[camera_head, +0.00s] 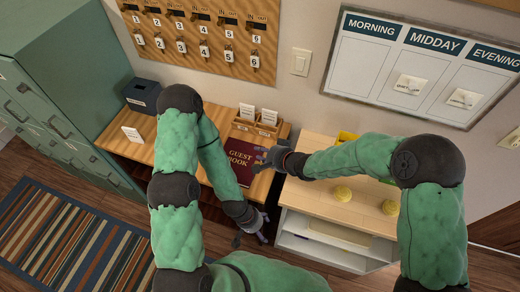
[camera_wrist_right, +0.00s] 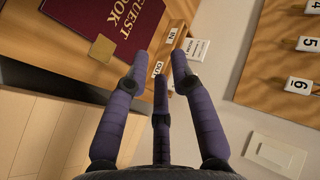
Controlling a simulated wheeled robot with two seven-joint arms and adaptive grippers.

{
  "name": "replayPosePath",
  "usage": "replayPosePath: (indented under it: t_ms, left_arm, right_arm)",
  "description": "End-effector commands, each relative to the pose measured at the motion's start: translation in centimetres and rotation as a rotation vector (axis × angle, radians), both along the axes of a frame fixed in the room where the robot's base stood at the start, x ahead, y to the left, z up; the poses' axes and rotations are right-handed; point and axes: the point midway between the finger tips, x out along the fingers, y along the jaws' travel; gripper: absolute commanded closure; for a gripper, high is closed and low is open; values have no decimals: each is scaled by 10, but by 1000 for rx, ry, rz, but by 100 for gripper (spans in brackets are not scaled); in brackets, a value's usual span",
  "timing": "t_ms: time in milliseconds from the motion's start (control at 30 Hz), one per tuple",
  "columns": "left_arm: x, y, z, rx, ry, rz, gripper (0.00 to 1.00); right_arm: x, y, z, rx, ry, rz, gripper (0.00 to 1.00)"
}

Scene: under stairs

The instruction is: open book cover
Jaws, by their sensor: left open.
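The dark red guest book (camera_head: 238,172) lies closed on the wooden desk (camera_head: 219,118), its gold title facing up. It also shows in the right wrist view (camera_wrist_right: 88,15), with a gold corner piece at its near edge. My right gripper (camera_head: 262,158) is at the book's right edge in the head view, with its fingers apart and nothing between them. In the right wrist view its three fingers (camera_wrist_right: 161,62) point toward the book and the IN/OUT holder. Contact with the book cannot be told. My left gripper (camera_head: 264,226) is open and empty, low near the desk's front edge.
Wooden IN/OUT card holders (camera_head: 256,125) stand just behind the book. A dark box (camera_head: 142,96) and a white card (camera_head: 132,134) are at the desk's left. Green lockers (camera_head: 60,80) stand left.

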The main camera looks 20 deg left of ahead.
Motion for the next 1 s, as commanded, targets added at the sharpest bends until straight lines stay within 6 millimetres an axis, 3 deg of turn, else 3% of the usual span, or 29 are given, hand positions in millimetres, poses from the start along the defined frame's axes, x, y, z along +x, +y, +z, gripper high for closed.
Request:
replayPosePath:
  t_ms: [433, 800, 1000]
  left_arm:
    - [0, 0, 18, 0, 0, 0, 23]
    - [0, 0, 18, 0, 0, 0, 23]
    - [0, 0, 25, 0, 0, 0, 23]
  right_arm:
    - [-9, -17, 15, 0, 0, -1, 75]
    - [-10, -17, 15, 0, 0, 0, 75]
    - [-10, -11, 25, 1, -2, 2, 75]
